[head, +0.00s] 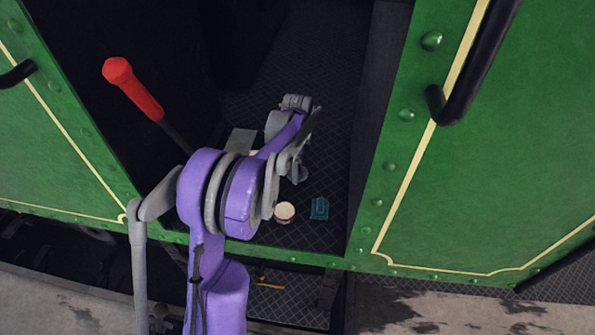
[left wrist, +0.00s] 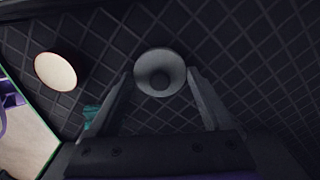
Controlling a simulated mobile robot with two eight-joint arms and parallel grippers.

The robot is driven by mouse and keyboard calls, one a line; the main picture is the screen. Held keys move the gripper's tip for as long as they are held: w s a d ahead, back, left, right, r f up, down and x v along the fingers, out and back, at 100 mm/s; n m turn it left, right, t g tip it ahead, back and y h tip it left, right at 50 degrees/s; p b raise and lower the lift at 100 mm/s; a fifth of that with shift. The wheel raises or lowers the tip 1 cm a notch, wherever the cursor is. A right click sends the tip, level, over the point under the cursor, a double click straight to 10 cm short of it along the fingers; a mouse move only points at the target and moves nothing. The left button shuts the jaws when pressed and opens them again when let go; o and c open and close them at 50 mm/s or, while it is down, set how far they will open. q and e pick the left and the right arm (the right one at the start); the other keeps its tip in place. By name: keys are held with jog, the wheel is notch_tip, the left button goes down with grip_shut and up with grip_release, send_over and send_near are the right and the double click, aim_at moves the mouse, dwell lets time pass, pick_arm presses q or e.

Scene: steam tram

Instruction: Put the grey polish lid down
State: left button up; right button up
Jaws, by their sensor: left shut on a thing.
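The grey polish lid (left wrist: 160,72) is a round, dished grey disc between the fingertips of my left gripper (left wrist: 159,76) in the left wrist view. The fingers are shut on its two sides. The patterned dark floor shows behind it; I cannot tell whether the lid touches the floor. In the head view my left gripper (head: 297,166) is inside the green doorway, partly hidden by its own purple arm, and the lid (head: 301,174) shows just below it. My right gripper is in neither view.
A round cream-topped thing (head: 285,211) and a teal object (head: 320,208) stand on the tread-plate floor near the sill. A red-handled lever (head: 133,88) rises at left. Green riveted panels (head: 490,150) flank the opening. A small yellowish thing (head: 268,284) lies on the lower step.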

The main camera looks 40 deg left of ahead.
pick_arm(q)
jog(key=shift+f, duration=0.9)
jog(key=shift+f, duration=0.1)
jog(key=o, duration=1.1)
jog(key=shift+c, duration=0.2)
notch_tip(320, 180, up, 12)
jog(key=s+d+r+n+t, duration=0.2)
jog(key=s+d+n, duration=0.45)
jog(key=d, duration=0.65)
jog(key=s+d+f+n+t, duration=0.2)
jog(key=s+d+f, duration=0.1)
jog(key=s, duration=0.4)
jog(key=s+d+f+n+t, duration=0.1)
jog(key=s+d+f+n, duration=0.2)
jog(key=s+d, duration=0.3)
jog(key=shift+s+d+f+n+t, duration=0.15)
jog(key=shift+s+f+n+t, duration=0.25)
jog(key=shift+s+f, duration=0.45)
